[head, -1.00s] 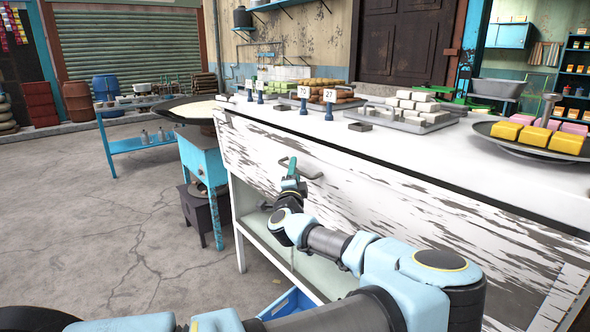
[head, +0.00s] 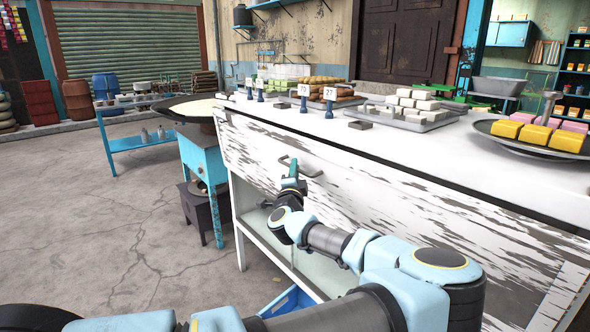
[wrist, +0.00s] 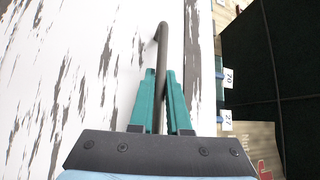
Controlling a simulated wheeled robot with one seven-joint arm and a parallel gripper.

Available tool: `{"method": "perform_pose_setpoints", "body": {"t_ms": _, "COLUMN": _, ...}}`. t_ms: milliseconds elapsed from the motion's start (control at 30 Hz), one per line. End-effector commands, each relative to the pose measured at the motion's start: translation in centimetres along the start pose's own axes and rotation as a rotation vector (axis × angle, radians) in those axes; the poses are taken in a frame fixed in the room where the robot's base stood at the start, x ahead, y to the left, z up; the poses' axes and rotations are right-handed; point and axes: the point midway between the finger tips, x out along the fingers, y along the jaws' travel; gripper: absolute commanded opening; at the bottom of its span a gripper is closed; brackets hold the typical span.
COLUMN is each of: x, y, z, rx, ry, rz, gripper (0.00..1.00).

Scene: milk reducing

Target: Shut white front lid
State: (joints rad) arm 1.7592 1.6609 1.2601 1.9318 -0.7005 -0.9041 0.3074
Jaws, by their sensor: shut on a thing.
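The white front lid (head: 400,215) is a long panel with chipped, peeling paint on the front of the counter, and it stands close to upright under the countertop. Its dark bar handle (head: 312,172) sits near the lid's upper left part. My gripper (head: 291,172) is at the left part of the handle. In the wrist view, the green fingers of my gripper (wrist: 160,88) are shut around the handle bar (wrist: 163,50). The lid's peeling surface (wrist: 60,70) fills the left of that view. Whether a gap stays at the lid's upper edge is hard to tell.
The countertop (head: 470,170) carries trays of sweets (head: 410,110), number signs (head: 328,95) and a round pan with yellow blocks (head: 565,142). A blue stand (head: 200,165) with a wide pan is left of the counter. The floor (head: 100,230) farther left is clear.

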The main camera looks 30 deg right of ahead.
Motion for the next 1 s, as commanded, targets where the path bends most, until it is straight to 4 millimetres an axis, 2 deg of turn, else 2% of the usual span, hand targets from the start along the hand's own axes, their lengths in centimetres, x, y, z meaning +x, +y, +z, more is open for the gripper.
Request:
{"method": "perform_pose_setpoints", "body": {"t_ms": 800, "x": 0.0, "y": 0.0, "z": -0.1, "rx": 0.0, "ry": 0.001, "rz": 0.002, "gripper": 0.0}}
{"method": "perform_pose_setpoints", "body": {"t_ms": 1000, "x": 1.6, "y": -0.1, "z": -1.6, "rx": 0.057, "ry": 0.0, "rz": 0.063, "gripper": 0.0}}
